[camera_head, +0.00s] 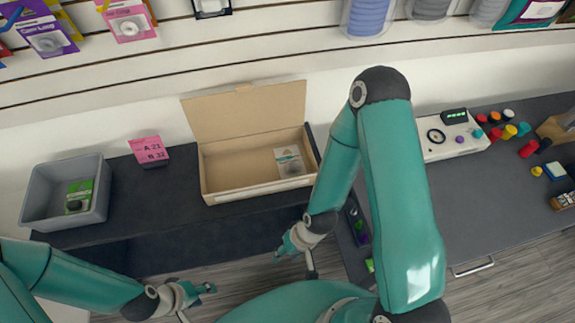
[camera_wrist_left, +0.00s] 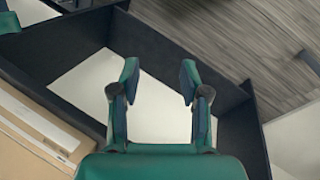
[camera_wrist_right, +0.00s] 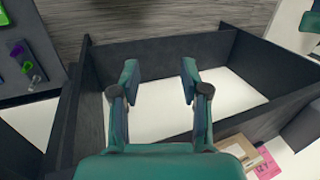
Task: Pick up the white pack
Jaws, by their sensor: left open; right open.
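The white pack (camera_head: 289,161) lies inside the open cardboard box (camera_head: 240,192), towards its right end. A dark round shape shows on the pack. My left gripper (camera_head: 207,289) is open and empty, low at the bottom of the head view, in front of the dark counter. My right gripper (camera_head: 281,252) is in front of the counter too, below the box in the picture and apart from the pack. Both wrist views show open, empty fingers, in the left wrist view (camera_wrist_left: 157,78) and the right wrist view (camera_wrist_right: 157,78). The pack is not visible in either wrist view.
A grey bin (camera_head: 35,193) holding a green pack (camera_head: 78,196) stands at the left. A pink sign (camera_head: 149,150) stands between bin and box. The box lid (camera_head: 245,110) stands raised at the back. A white device (camera_head: 452,135) and small coloured parts are on the right counter.

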